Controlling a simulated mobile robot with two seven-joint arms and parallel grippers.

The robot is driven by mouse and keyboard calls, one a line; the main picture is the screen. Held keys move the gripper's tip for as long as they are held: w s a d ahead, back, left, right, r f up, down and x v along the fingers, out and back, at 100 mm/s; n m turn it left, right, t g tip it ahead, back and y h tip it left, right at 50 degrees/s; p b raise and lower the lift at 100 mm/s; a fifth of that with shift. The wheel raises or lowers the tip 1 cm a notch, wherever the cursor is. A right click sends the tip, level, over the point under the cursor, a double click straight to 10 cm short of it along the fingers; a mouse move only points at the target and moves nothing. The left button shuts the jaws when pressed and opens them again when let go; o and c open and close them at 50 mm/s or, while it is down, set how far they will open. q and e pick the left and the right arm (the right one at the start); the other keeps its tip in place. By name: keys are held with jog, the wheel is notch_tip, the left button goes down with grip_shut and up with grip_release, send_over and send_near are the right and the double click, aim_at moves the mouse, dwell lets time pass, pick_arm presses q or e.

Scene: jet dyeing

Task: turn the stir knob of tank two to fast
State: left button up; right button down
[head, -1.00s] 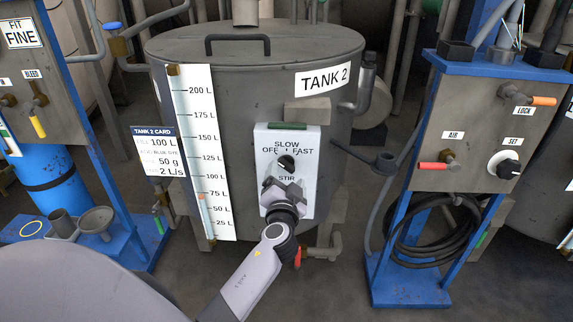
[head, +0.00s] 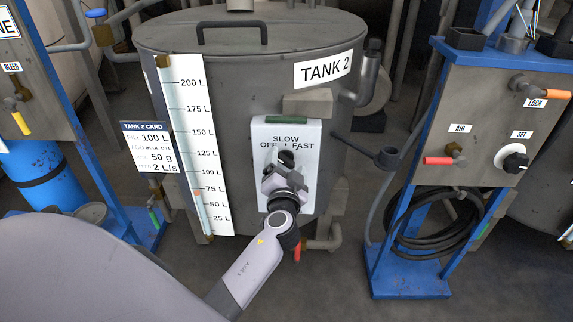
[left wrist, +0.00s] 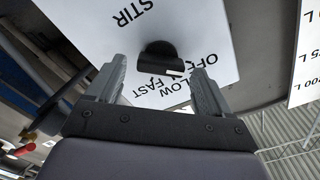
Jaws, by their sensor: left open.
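Tank 2 (head: 240,75) stands in the middle with a white stir panel (head: 305,180) on its front, marked OFF, SLOW and FAST. The dark stir knob (head: 287,156) is partly covered by my left gripper in the head view. My left gripper (head: 275,172) is right in front of the panel. In the left wrist view the black knob (left wrist: 158,56) sits in the gap between the two open fingers (left wrist: 158,68), apart from both. A pale mark shows on the knob's edge; I cannot tell its exact setting. My right gripper is not in view.
A level scale (head: 195,150) and a tank card (head: 150,147) are left of the panel. A blue-framed stand (head: 400,270) with air and set controls is at the right.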

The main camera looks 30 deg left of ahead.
pick_arm(q)
jog(key=c, duration=1)
jog(key=shift+c, duration=0.2)
jog(key=shift+m, duration=0.3)
jog(key=m, duration=0.4)
jog(key=shift+d+m, duration=0.1)
jog(key=shift+m, duration=0.2)
jog(key=m+p, duration=0.1)
jog(key=m, duration=0.3)
jog(key=shift+f+m, duration=0.15)
jog(key=shift+m, duration=0.15)
jog(key=m+p, duration=0.2)
jog(key=m, duration=0.3)
jog(key=shift+f, duration=0.1)
jog(key=m+p, duration=0.2)
jog(key=m, duration=0.3)
jog(key=shift+f, duration=0.15)
